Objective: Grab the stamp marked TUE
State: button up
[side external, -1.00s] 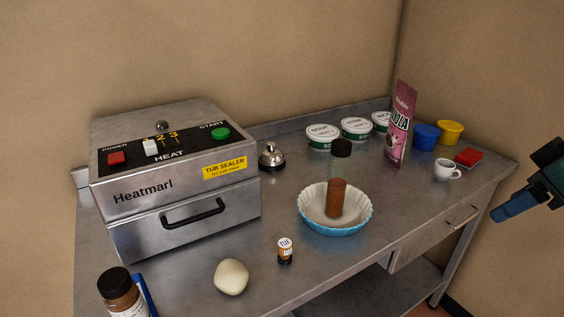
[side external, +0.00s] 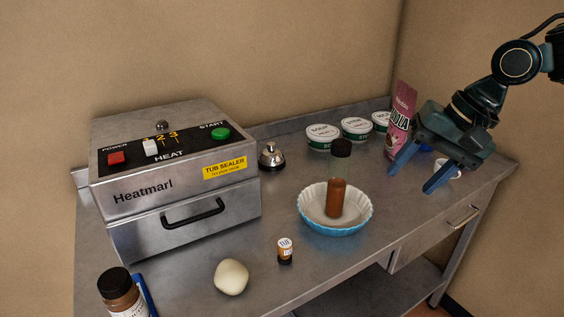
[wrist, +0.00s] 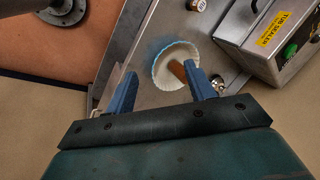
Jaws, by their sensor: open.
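The small stamp (side external: 285,251) stands upright on the steel worktop, in front of the blue-rimmed bowl. It has an orange and dark body and a white top label that seems to read TUE. A small round thing at the top edge of the wrist view (wrist: 196,5) appears to be the same stamp. My gripper (side external: 411,180) is open and empty, above the right part of the worktop, well to the right of the stamp. In the wrist view its two blue fingers (wrist: 160,72) are spread, with the bowl beyond them.
The bowl (side external: 314,225) holds a tall bottle (side external: 336,196). The Heatmarl sealer (side external: 180,205), bell (side external: 271,157), pale ball (side external: 231,277) and brown jar (side external: 119,290) are around the stamp. White tubs (side external: 322,137) and a pink bag (side external: 401,115) stand behind.

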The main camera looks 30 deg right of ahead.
jog(key=w+a+f+m+g+y, duration=0.1)
jog(key=w+a+f+m+y, duration=0.15)
jog(key=w+a+m, duration=0.35)
jog(key=m+g, duration=0.2)
jog(key=m, duration=0.3)
send_near(285, 243)
jog(key=shift+s+d+r+y, duration=0.1)
jog(key=shift+d+r+y, duration=0.1)
jog(key=shift+d+r, duration=0.15)
jog(key=shift+s+d+r+y, duration=0.15)
jog(key=shift+d+r, duration=0.05)
jog(key=shift+d, duration=0.25)
jog(key=shift+x, duration=4.3)
jog(key=shift+x, duration=2.6)
jog(key=shift+w, duration=0.15)
jog(key=shift+r, duration=0.1)
jog(key=c, duration=1.1)
